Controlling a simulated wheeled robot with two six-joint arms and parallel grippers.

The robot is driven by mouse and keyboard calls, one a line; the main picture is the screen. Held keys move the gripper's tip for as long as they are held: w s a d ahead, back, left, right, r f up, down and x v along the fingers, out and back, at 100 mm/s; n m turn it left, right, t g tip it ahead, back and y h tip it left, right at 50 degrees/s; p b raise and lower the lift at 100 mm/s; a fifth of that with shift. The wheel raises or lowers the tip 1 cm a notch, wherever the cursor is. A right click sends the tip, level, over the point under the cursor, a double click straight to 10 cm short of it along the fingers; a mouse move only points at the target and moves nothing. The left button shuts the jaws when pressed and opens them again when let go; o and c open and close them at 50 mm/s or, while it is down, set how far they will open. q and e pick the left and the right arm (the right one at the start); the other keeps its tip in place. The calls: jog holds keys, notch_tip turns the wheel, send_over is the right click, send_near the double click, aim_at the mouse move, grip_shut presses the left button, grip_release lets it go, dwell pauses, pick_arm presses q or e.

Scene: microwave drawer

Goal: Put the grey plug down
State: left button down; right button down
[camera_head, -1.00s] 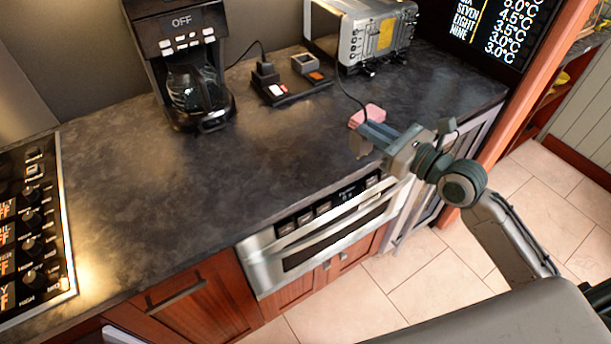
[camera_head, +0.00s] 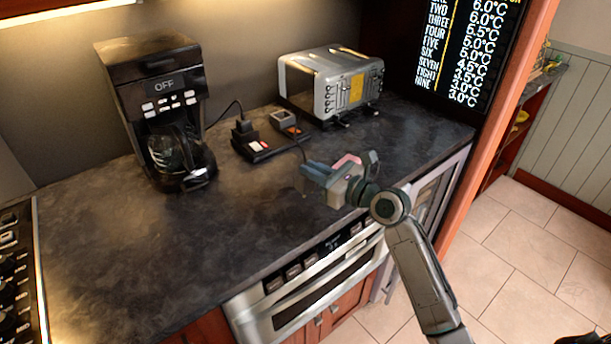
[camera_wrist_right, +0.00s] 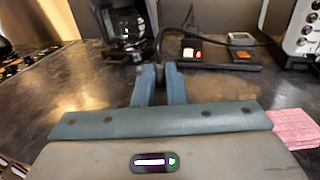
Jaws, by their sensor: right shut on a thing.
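The plug is small and mostly hidden by the fingertips. A dark cord (camera_head: 301,150) runs from the fingertips back toward the toaster. I cannot tell whether the plug touches the counter. My left gripper is not in view.
The power strip (camera_head: 260,150) has a black plug, lit red switch and orange switch. The coffee maker (camera_head: 160,100) stands left, the toaster (camera_head: 335,82) behind right. The dark counter (camera_head: 160,245) is clear at the front left.

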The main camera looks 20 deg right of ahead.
aim_at(306, 177)
jog(key=x, duration=0.2)
jog(key=shift+w, duration=0.4)
jog(key=shift+f, duration=1.85)
jog(key=c, duration=1.5)
grip_release()
jog(key=shift+f, duration=0.15)
jog(key=b+v, duration=0.1)
jog(key=v, duration=1.1)
jog(key=shift+d, duration=0.1)
jog(key=shift+w, duration=0.1)
